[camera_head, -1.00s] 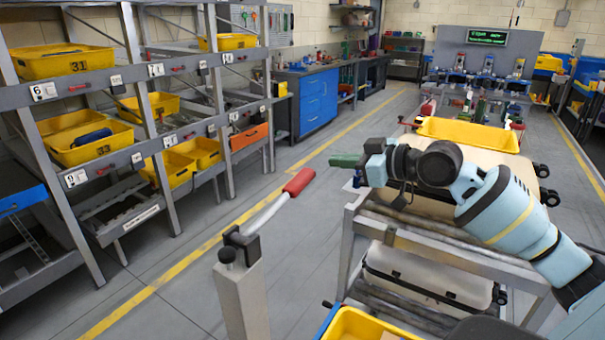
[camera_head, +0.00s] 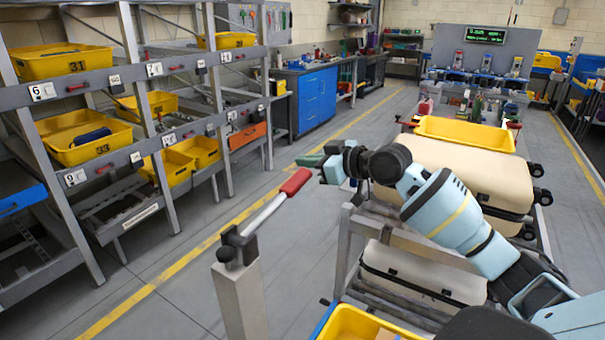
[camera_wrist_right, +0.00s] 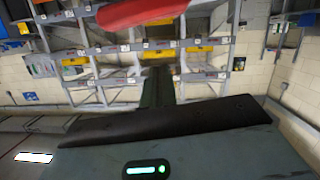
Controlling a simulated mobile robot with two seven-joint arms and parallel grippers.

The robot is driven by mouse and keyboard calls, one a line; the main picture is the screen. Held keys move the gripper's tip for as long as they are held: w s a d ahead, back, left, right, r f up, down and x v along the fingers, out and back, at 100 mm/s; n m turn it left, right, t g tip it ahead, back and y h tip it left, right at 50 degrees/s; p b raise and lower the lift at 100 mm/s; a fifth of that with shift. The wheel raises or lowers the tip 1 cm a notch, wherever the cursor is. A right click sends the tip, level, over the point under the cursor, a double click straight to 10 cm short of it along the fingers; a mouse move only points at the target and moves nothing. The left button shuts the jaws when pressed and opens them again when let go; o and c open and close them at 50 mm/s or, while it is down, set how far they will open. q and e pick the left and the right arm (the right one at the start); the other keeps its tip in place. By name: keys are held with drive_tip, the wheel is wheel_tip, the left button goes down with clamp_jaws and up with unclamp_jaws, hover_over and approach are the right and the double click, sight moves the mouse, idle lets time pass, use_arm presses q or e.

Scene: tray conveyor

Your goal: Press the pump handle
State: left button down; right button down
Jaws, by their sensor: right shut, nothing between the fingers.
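The pump handle (camera_head: 265,214) is a silver lever with a red grip (camera_head: 296,182) at its upper end. It slants up to the right from a black pivot on a grey post (camera_head: 242,297). My right gripper (camera_head: 300,160) is shut and empty, with green fingers pointing left. In the head view it appears just above and behind the red grip; whether they touch I cannot tell. In the right wrist view the red grip (camera_wrist_right: 140,11) crosses the top edge, beyond the dark fingers (camera_wrist_right: 158,85). My left gripper is not in view.
A shelf rack with yellow bins (camera_head: 62,60) stands at the left. A roller conveyor (camera_head: 400,235) at the right carries a beige case (camera_head: 465,175) and a yellow tray (camera_head: 465,133). Another yellow bin (camera_head: 365,325) is at the bottom. Open floor lies around the post.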

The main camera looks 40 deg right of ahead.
sight(302, 175)
drive_tip(key=x, duration=0.2)
drive_tip(key=shift+w+a, duration=0.1)
drive_tip(key=shift+w, duration=0.2)
drive_tip(key=shift+d+f, duration=0.15)
drive_tip(key=shift+f, duration=0.85)
drive_tip(key=shift+d+f, duration=0.2)
drive_tip(key=shift+f, duration=0.8)
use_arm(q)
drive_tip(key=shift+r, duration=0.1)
